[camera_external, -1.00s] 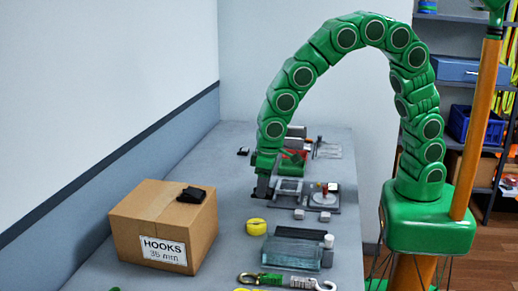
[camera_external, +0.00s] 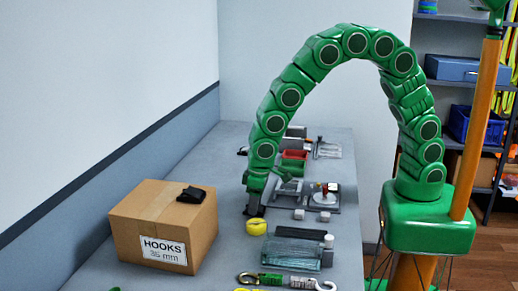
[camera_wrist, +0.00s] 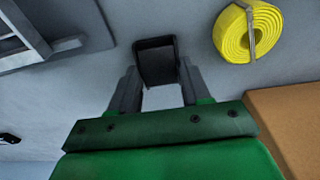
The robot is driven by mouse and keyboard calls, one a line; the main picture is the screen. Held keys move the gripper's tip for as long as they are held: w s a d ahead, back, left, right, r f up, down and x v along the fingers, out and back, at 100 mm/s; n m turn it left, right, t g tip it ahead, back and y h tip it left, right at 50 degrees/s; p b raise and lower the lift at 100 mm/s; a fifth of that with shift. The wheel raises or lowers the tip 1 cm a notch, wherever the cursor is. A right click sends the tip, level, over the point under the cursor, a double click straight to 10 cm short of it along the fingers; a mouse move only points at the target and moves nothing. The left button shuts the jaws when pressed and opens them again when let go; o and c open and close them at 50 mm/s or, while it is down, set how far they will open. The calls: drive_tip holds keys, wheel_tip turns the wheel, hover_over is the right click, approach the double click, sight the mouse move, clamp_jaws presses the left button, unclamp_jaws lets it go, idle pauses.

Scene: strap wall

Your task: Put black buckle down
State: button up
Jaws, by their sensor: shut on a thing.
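My gripper (camera_wrist: 157,72) is shut on a black buckle (camera_wrist: 155,58), which sits between the fingertips in the wrist view. In the external view my gripper (camera_external: 254,210) points down just above or at the grey bench, behind the yellow strap roll. The held buckle is too small and dark to separate from the fingers there. I cannot tell whether it touches the bench. Another black buckle (camera_external: 191,194) lies on top of the cardboard box labelled HOOKS (camera_external: 150,238), to the left.
The yellow strap roll (camera_wrist: 247,30) is close beside the fingers; it also shows in the external view (camera_external: 256,227). A grey fixture (camera_external: 318,196), a clear box (camera_external: 292,253) and a hook (camera_external: 287,282) stand to the right and in front. Bare bench (camera_external: 228,180) lies left of the gripper.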

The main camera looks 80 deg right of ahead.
sight(260, 207)
drive_tip(key=o, duration=1.1)
drive_tip(key=shift+f, duration=0.1)
wheel_tip(260, 207, up, 12)
drive_tip(key=s, duration=0.1)
drive_tip(key=s+d+r+g, duration=0.1)
drive_tip(key=s+d+r, duration=0.3)
drive_tip(key=s+d, duration=0.35)
drive_tip(key=s+d+r+g, duration=0.1)
drive_tip(key=s+d+r, duration=0.2)
drive_tip(key=s+d, duration=0.4)
drive_tip(key=shift+g, duration=0.5)
drive_tip(key=s+d, duration=0.2)
drive_tip(key=s, duration=0.5)
drive_tip(key=s+d+r, duration=0.1)
drive_tip(key=s+d, duration=0.1)
drive_tip(key=s, duration=0.4)
drive_tip(key=s+d, duration=0.2)
drive_tip(key=s, duration=0.5)
drive_tip(key=shift+s+r, duration=0.35)
drive_tip(key=shift+r, duration=0.05)
drive_tip(key=shift+o, duration=1)
drive_tip(key=shift+s, duration=0.2)
drive_tip(key=o, duration=0.3)
drive_tip(key=shift+s, duration=0.1)
